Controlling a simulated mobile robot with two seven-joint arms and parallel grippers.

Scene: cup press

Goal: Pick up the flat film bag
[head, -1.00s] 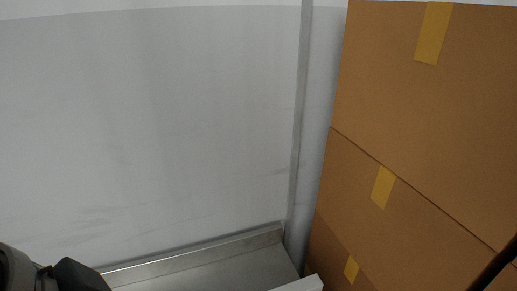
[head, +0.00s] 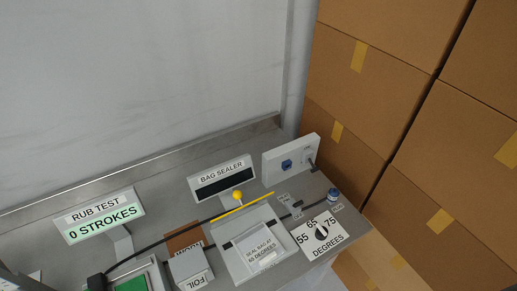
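I cannot make out a flat film bag in the head view. The bag sealer stands at the middle of the bench, with a dark display (head: 221,181) labelled BAG SEALER, a yellow bar (head: 245,207) and a yellow knob (head: 237,195). A card (head: 262,248) on it reads SEAL BAG AT 65 DEGREES. A dial plate (head: 306,238) marked 55, 65, 75 DEGREES lies to its right. Neither of my grippers shows in the view.
A RUB TEST display (head: 105,219) reads 0 STROKES at left, above a green pad (head: 131,285). A small box (head: 188,266) labelled FOIL stands left of the sealer. A socket panel (head: 291,157) is behind. Stacked cartons (head: 345,95) stand beyond the bench's right edge.

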